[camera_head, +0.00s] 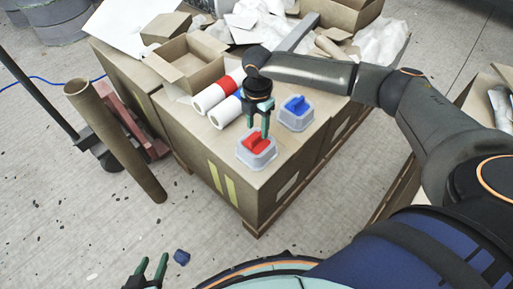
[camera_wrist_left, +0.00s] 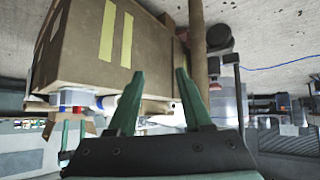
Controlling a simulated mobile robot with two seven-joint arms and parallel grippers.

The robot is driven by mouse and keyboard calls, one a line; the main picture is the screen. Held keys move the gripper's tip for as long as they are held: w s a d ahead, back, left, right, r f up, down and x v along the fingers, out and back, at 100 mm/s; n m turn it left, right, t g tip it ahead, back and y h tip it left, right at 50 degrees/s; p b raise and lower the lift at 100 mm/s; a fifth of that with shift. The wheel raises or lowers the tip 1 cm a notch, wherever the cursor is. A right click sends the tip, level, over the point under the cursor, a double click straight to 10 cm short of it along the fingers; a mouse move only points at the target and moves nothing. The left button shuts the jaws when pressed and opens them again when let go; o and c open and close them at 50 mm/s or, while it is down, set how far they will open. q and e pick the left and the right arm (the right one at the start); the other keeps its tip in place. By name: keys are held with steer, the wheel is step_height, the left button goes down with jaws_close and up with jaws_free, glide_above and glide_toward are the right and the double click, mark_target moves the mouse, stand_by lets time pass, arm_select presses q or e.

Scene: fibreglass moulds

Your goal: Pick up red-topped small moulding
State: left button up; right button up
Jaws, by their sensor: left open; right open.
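The red-topped small moulding (camera_head: 256,152) sits on the front corner of a large cardboard box. It has a pale grey base with a red block on top. My right gripper (camera_head: 257,130) points down just above the red top with its fingers apart. One fingertip overlaps the red top in the picture, and I cannot tell whether it touches. My left gripper (camera_head: 151,262) is open and empty, low over the floor at the bottom left. Its fingers also show in the left wrist view (camera_wrist_left: 155,85), with nothing between them.
A blue-topped moulding (camera_head: 296,113) stands right of the red one. White rolls with red and blue bands (camera_head: 212,98) lie behind, near an open carton (camera_head: 188,62). A cardboard tube (camera_head: 115,140) leans at left.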

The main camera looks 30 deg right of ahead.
mark_target(256, 136)
step_height(256, 136, down, 3)
steer(key=shift+a+b, duration=0.1)
steer(key=shift+b, duration=0.25)
steer(key=shift+f, duration=0.35)
steer(key=c, duration=0.7)
arm_select(q)
steer(key=shift+w+a+r+t, duration=0.1)
steer(key=shift+w+r+t, duration=0.25)
steer(key=shift+w, duration=0.25)
arm_select(e)
jaws_close()
